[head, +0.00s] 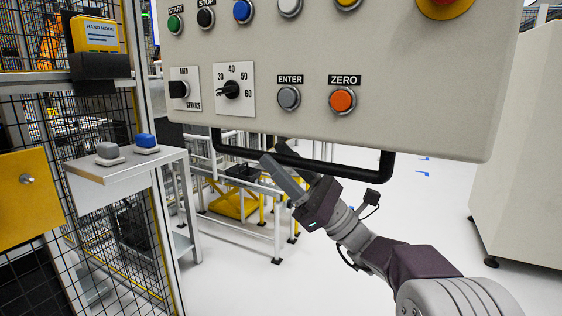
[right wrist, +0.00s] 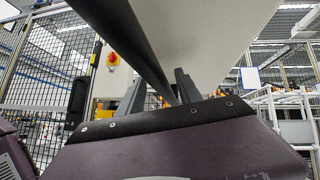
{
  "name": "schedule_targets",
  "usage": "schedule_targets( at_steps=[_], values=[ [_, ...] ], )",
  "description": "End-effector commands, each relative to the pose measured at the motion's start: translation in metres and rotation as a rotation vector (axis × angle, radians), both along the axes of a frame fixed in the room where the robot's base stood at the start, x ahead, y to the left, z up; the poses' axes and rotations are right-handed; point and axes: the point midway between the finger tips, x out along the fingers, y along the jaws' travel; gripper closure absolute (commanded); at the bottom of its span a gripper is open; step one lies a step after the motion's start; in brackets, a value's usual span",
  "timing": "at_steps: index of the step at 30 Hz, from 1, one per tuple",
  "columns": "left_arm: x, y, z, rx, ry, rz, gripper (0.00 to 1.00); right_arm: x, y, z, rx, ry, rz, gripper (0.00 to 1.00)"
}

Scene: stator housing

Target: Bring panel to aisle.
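The panel (head: 420,112) is a large beige control box with buttons and dials, hanging across the top of the head view. A black bar handle (head: 345,169) runs along its lower edge. My right gripper (head: 284,165) is at this handle, left of its middle, with one finger on each side of the bar. In the right wrist view the fingers (right wrist: 160,92) stand apart, and the bar (right wrist: 140,45) runs between them with a gap beside the left finger. The panel's pale underside (right wrist: 205,35) shows there too. My left gripper is not in view.
A mesh fence (head: 120,215) with a yellow hand-mode box (head: 95,34) stands at left. A small shelf (head: 120,170) there carries a grey and a blue button. A beige cabinet (head: 525,150) stands at right.

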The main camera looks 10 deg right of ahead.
Motion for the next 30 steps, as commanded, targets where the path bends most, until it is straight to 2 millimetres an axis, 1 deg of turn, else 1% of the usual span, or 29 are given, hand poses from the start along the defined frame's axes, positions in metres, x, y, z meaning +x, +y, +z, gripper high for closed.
schedule_targets(
  at_steps=[3,8,9,11,12,15,17,30],
  values=[
    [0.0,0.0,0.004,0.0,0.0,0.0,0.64,-0.002,-0.008,-0.007,0.0,0.004,-0.003,0.59],
    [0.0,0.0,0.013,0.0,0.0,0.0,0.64,-0.014,-0.034,-0.032,0.003,0.007,-0.005,0.59],
    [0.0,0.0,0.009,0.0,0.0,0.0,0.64,-0.017,-0.039,-0.042,0.002,0.007,-0.005,0.59],
    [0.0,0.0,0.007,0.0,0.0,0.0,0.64,-0.023,-0.047,-0.052,0.002,0.005,-0.004,0.59],
    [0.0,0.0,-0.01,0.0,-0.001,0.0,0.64,-0.025,-0.049,-0.062,0.0,-0.001,-0.002,0.59],
    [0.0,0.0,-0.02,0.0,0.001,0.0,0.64,-0.028,-0.055,-0.066,-0.001,-0.001,-0.001,0.59],
    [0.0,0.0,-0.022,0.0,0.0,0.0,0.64,-0.029,-0.057,-0.066,0.0,-0.001,-0.001,0.59],
    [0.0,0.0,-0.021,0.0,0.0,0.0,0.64,-0.029,-0.058,-0.063,0.0,0.001,0.001,0.59]
  ],
)
